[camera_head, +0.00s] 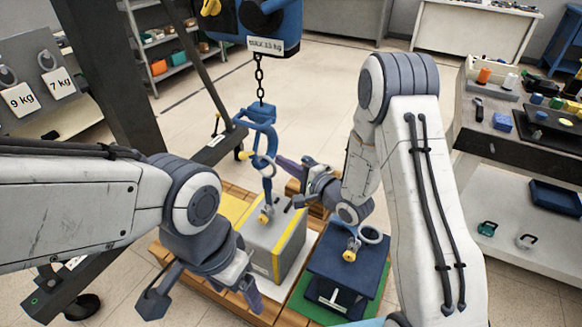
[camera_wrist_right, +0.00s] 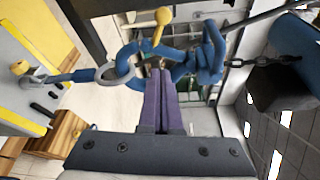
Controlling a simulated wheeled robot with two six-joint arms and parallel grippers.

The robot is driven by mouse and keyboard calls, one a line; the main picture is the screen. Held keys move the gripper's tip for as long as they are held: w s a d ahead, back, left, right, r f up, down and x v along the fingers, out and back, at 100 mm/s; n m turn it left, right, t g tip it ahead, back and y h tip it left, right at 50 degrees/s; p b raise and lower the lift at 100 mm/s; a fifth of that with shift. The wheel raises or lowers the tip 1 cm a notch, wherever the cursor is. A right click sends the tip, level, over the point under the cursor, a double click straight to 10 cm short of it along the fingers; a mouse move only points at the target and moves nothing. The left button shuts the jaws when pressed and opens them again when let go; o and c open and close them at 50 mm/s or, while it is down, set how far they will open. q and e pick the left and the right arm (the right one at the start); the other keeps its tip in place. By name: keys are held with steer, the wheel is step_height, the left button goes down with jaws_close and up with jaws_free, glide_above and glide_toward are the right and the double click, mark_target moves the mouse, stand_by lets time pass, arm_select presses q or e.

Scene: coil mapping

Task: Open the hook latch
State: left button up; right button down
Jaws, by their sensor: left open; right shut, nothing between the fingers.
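The blue hook (camera_head: 262,138) hangs from a chain, and its latch has a yellow knob (camera_head: 246,155). In the right wrist view the hook (camera_wrist_right: 205,62) lies just beyond my fingertips, with the yellow-tipped latch lever (camera_wrist_right: 160,27) standing out beside them. A grey ring (camera_wrist_right: 116,63) appears to sit in the hook and joins a blue link to the grey block (camera_head: 270,240). My right gripper (camera_head: 284,162) is shut and empty, its purple fingers (camera_wrist_right: 160,88) near the hook; contact is unclear. My left gripper (camera_head: 205,302) is open and empty, low in front of the block.
A dark blue weight (camera_head: 345,262) with a ring on top stands right of the block. A blue hoist body (camera_head: 255,22) hangs above. A workbench (camera_head: 520,150) with small items is at the right. A dark post (camera_head: 120,70) rises at the left.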

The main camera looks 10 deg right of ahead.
steer(key=w+a, duration=0.2)
steer(key=a, duration=0.4)
steer(key=shift+w+a+r+p, duration=0.2)
steer(key=shift+w+a+p, duration=0.1)
steer(key=shift+p, duration=0.15)
